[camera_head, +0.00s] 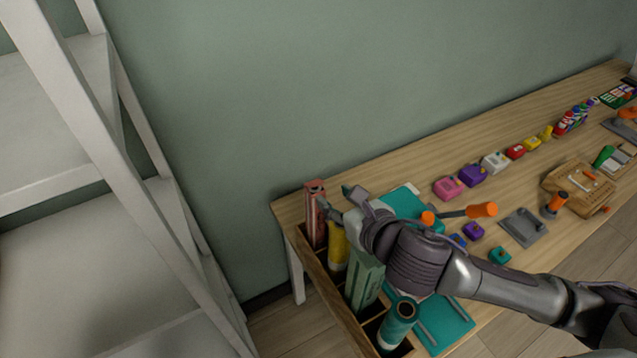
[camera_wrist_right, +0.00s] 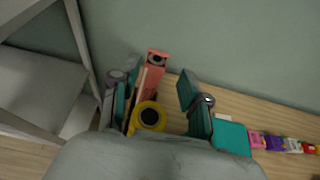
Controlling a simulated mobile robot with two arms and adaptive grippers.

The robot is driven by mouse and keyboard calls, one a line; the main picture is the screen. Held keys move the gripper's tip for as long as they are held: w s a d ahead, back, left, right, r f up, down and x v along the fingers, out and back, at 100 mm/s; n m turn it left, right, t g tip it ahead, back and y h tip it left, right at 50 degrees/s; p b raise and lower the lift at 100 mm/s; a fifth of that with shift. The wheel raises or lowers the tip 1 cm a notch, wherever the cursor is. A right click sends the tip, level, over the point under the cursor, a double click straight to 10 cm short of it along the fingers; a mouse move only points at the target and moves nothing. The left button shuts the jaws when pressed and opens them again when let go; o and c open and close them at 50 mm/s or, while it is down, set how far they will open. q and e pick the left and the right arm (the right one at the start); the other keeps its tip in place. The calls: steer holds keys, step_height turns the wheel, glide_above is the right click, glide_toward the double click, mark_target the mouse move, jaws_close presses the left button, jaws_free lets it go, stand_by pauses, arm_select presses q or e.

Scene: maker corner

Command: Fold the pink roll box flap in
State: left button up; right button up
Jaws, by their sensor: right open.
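The pink roll box (camera_head: 314,228) stands upright in the end of a wooden rack at the table's left edge. In the right wrist view the pink roll box (camera_wrist_right: 150,82) shows a dark round opening near its top. I cannot make out clearly how its flap stands. My right gripper (camera_head: 338,200) is open beside the upper part of the box. In the right wrist view, the fingers of my right gripper (camera_wrist_right: 156,95) are spread on either side of the box, with nothing held between them. My left gripper is out of view.
The wooden rack (camera_head: 318,287) also holds a yellow roll (camera_head: 338,248), a green box (camera_head: 364,282) and a teal roll (camera_head: 399,318). A teal mat (camera_head: 445,322), an orange-handled tool (camera_head: 481,210) and small coloured blocks lie to the right. A white shelf (camera_head: 70,110) stands left.

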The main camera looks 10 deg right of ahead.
mark_target(318, 185)
steer(key=x, duration=0.6)
steer(key=shift+w+a+f+p, duration=0.1)
steer(key=shift+w+a+p, duration=0.2)
steer(key=shift+p, duration=0.1)
steer(key=shift+w+a+f, duration=0.15)
steer(key=shift+w+f, duration=0.1)
steer(key=shift+w, duration=0.3)
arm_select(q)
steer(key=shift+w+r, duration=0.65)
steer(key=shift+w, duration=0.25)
